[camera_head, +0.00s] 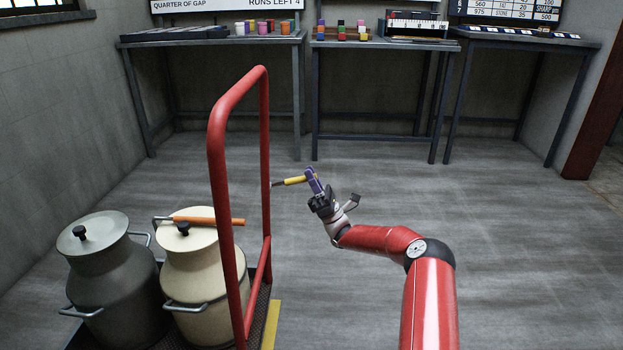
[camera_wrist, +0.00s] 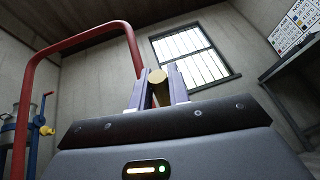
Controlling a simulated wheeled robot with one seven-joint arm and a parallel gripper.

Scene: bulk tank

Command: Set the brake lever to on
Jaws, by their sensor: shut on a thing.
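The brake lever, with a yellow grip (camera_head: 293,181), sticks out beside the upright of the red cart handle (camera_head: 264,130); a thin dark end points toward that upright. My gripper (camera_head: 314,181), with purple fingers, is shut on the outer end of the yellow grip. In the wrist view the lever's round yellow end (camera_wrist: 158,76) sits between the two purple fingers (camera_wrist: 160,92). The lever looks nearly level. No on or off marking is readable, and its pivot is not clear.
A grey can (camera_head: 108,285) and a cream can (camera_head: 198,270) stand on the cart at left. An orange-gripped bar (camera_head: 205,221) crosses near the cream can's top. Tables (camera_head: 380,45) with small items line the back wall. The floor right of the cart is clear.

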